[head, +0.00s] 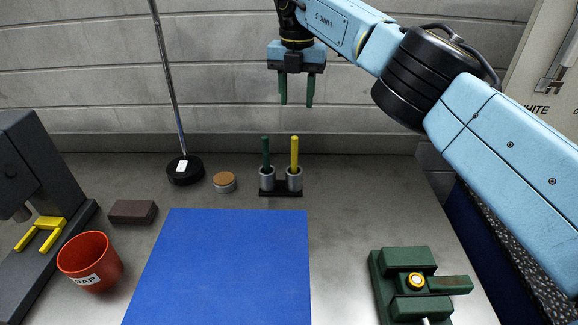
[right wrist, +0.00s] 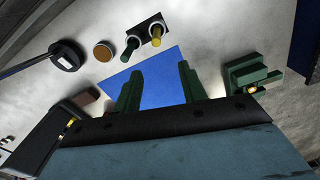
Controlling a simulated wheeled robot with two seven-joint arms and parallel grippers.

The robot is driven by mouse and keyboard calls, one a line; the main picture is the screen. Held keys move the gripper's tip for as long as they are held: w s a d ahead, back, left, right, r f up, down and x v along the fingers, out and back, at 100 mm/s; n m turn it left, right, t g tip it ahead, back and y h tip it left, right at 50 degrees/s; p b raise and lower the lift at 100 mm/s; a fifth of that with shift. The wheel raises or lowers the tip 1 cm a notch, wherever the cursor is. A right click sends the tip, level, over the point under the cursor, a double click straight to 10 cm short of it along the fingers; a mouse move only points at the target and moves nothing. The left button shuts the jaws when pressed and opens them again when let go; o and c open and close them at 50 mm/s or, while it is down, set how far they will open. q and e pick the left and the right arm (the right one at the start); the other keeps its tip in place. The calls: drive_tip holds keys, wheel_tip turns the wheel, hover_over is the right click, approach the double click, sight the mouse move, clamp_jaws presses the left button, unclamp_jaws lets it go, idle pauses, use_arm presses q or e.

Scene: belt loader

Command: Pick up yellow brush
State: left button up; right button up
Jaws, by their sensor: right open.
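The yellow brush (head: 294,152) stands upright in the right cup of a small two-cup holder (head: 281,190) at the back of the table. A green brush (head: 265,152) stands in the left cup. My right gripper (head: 296,92) is open and empty, pointing down, above the holder and apart from the brushes. In the right wrist view, the yellow brush (right wrist: 157,35) and the green brush (right wrist: 130,46) show beyond the two green fingers (right wrist: 158,90). My left gripper is not in view.
A blue mat (head: 225,265) lies in front of the holder. A round cork-topped container (head: 224,182) and a black stand base (head: 185,170) with a tall rod are left of it. A red cup (head: 90,262), brown block (head: 132,212) and green vise (head: 405,283) stand farther out.

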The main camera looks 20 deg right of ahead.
sight(295, 137)
drive_tip(key=f, duration=0.6)
drive_tip(key=w+f+b, duration=0.1)
drive_tip(key=f, duration=0.2)
drive_tip(key=shift+f, duration=2.85)
drive_tip(key=shift+c, duration=0.2)
clamp_jaws()
